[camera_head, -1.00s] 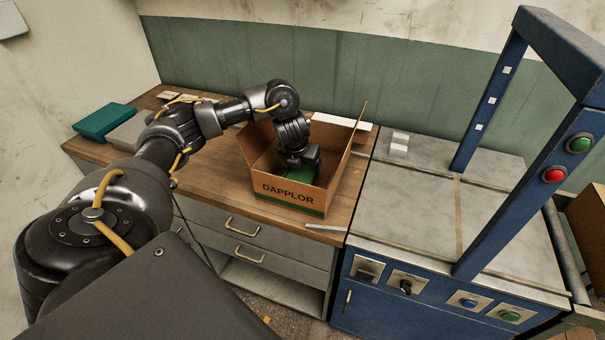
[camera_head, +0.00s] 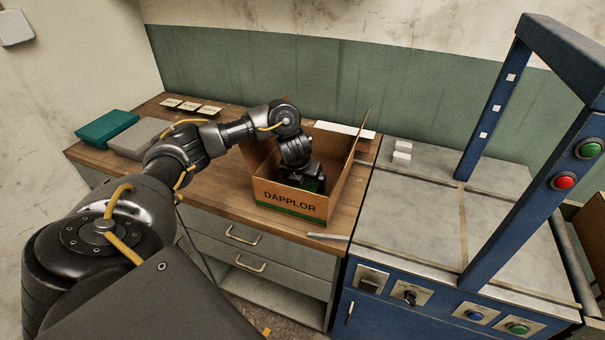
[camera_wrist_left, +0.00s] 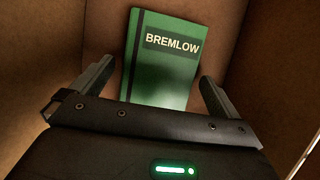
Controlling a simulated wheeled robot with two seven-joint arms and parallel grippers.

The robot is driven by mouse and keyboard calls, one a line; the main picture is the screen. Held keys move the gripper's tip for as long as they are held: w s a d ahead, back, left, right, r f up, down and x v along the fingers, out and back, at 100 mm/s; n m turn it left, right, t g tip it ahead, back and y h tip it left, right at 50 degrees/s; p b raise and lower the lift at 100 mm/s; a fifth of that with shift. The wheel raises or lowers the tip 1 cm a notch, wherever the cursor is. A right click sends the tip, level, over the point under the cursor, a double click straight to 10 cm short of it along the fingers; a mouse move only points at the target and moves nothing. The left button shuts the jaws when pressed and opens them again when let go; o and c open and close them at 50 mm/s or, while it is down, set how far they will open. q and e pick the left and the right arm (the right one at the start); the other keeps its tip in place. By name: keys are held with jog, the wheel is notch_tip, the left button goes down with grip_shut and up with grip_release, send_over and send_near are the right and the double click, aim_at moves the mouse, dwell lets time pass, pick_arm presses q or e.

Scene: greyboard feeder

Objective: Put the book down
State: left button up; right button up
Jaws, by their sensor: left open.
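An open cardboard box marked DAPPLOR (camera_head: 290,202) stands on the wooden counter. My left arm reaches into it from above, and my left gripper (camera_head: 303,176) is inside the box. In the left wrist view the green book marked BREMLOW (camera_wrist_left: 165,60) is inside the box, in front of the open fingers of my left gripper (camera_wrist_left: 157,75). There is a gap between the book and each finger. The book's lower end is hidden behind the gripper body. In the head view only a little green shows beside the gripper. My right gripper is not in view.
A teal book (camera_head: 106,127) and a grey block (camera_head: 140,136) lie at the counter's left end, near small labelled cards (camera_head: 192,106). Right of the box is a blue machine with a pale top (camera_head: 410,217), small white blocks (camera_head: 402,153) and a tall frame (camera_head: 490,110).

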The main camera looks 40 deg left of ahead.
pick_arm(q)
jog(key=p+v, duration=0.5)
jog(key=v, duration=0.6)
jog(key=shift+r, duration=0.25)
jog(key=shift+s, duration=0.1)
